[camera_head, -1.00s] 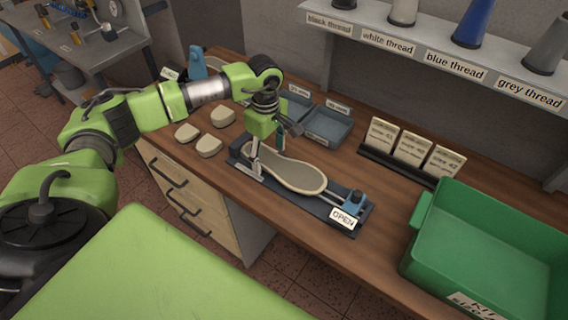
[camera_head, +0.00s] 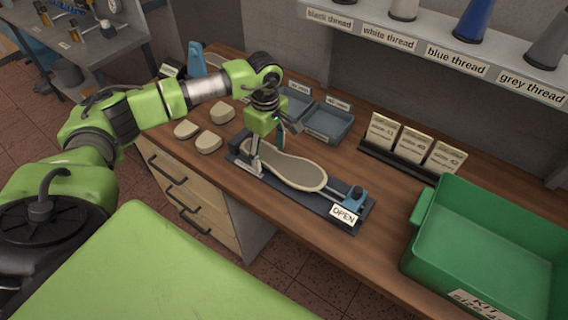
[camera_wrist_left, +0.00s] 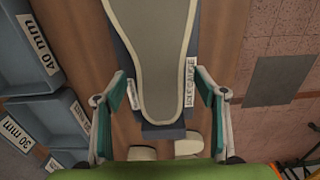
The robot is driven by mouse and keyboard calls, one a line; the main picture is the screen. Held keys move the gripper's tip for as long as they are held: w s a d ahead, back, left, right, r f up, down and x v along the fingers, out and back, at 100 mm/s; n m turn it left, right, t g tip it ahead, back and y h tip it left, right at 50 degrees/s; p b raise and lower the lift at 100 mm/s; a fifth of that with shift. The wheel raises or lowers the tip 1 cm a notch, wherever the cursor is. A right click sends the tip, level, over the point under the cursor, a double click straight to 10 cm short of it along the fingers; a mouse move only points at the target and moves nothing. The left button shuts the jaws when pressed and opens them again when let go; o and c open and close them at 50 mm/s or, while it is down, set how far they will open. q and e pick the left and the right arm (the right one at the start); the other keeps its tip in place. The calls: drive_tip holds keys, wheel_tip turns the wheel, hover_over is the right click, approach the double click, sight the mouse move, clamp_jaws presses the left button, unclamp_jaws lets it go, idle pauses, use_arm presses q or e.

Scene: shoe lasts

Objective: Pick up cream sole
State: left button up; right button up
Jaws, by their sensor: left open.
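The cream sole (camera_head: 299,174), grey-beige with a pale rim, lies flat on a dark blue gauge base (camera_head: 318,202) on the workbench. A tag reading OPEN (camera_head: 344,213) sits at the base's near right end, by a blue clamp. My left gripper (camera_head: 267,164) is over the narrow left end of the sole, fingers pointing down. In the left wrist view, the sole (camera_wrist_left: 155,60) runs between the two spread fingers of the gripper (camera_wrist_left: 162,95), with a gap on each side. My right gripper is not in view.
Several small cream pieces (camera_head: 208,142) lie left of the base. Blue-grey trays (camera_head: 330,122) stand behind, and labelled cards (camera_head: 412,145) stand behind right. A green kit crate (camera_head: 490,240) is at the right. A thread shelf (camera_head: 430,47) overhangs the back.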

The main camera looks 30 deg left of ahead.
use_arm(q)
drive_tip(key=c, duration=1.3)
drive_tip(key=shift+r, duration=0.1)
drive_tip(key=shift+c, duration=0.2)
